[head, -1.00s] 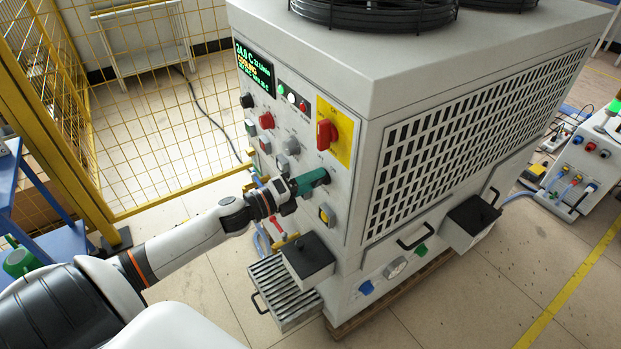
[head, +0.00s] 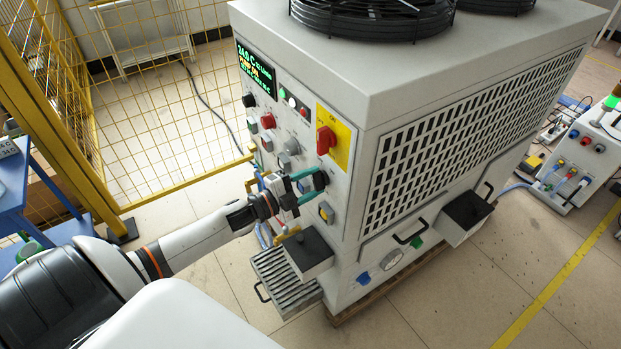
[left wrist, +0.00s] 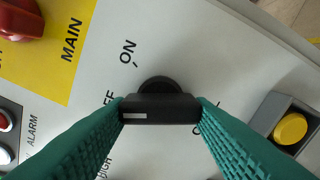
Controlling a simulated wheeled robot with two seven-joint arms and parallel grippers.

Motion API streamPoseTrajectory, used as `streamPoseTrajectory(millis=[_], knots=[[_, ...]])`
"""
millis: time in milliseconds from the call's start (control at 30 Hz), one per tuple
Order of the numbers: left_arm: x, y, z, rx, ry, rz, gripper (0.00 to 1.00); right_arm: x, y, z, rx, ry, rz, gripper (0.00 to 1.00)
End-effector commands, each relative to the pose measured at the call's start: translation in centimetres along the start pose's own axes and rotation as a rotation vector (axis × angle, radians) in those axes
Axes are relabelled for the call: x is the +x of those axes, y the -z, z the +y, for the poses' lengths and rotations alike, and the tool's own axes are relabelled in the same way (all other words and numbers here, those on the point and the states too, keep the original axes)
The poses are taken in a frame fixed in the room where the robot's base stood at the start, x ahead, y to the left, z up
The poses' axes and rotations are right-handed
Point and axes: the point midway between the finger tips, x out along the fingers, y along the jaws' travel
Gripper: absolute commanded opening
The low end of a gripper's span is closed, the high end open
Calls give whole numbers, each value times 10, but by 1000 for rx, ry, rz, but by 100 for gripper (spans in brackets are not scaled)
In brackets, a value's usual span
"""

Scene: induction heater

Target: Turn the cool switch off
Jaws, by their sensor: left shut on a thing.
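My left gripper (head: 303,184) is at the front panel of the big grey machine (head: 345,85). Its teal fingers are shut on a dark switch knob (left wrist: 160,105), one finger on each side. In the left wrist view the knob's grip bar lies level between the fingertips, with a pale mark at its left end. ON is printed above it and OFF to its left. Another label at lower right is partly hidden by a finger; it starts with C. My right gripper is not in view.
A red main switch (head: 326,140) on a yellow plate sits above the gripper. A yellow button (head: 326,212) is just below. A black-topped box (head: 308,248) juts out lower down. A yellow mesh fence (head: 160,130) stands at left.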

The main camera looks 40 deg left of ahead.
Motion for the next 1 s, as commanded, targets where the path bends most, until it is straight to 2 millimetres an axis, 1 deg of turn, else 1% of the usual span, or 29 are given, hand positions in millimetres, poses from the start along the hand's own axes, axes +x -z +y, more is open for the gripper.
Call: streamPoseTrajectory(millis=[33, 300, 767, 800, 867, 900, 933, 1000], knots=[[0, 0, 0, -21, 2, 1, 24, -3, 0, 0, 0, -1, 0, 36], [0, 0, -1, -99, 2, 2, 24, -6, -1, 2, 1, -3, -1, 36], [0, 0, -2, -115, 2, 2, 24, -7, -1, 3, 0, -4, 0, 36], [0, 0, -2, -115, 2, 2, 49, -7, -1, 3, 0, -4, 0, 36], [0, 0, -2, -114, 2, 2, 59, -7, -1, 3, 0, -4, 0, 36], [0, 0, -2, -114, 2, 2, 65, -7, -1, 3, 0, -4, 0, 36], [0, 0, -2, -114, 2, 1, 69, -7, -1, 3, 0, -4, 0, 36], [0, 0, -1, -113, 1, 1, 69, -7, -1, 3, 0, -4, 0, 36]])
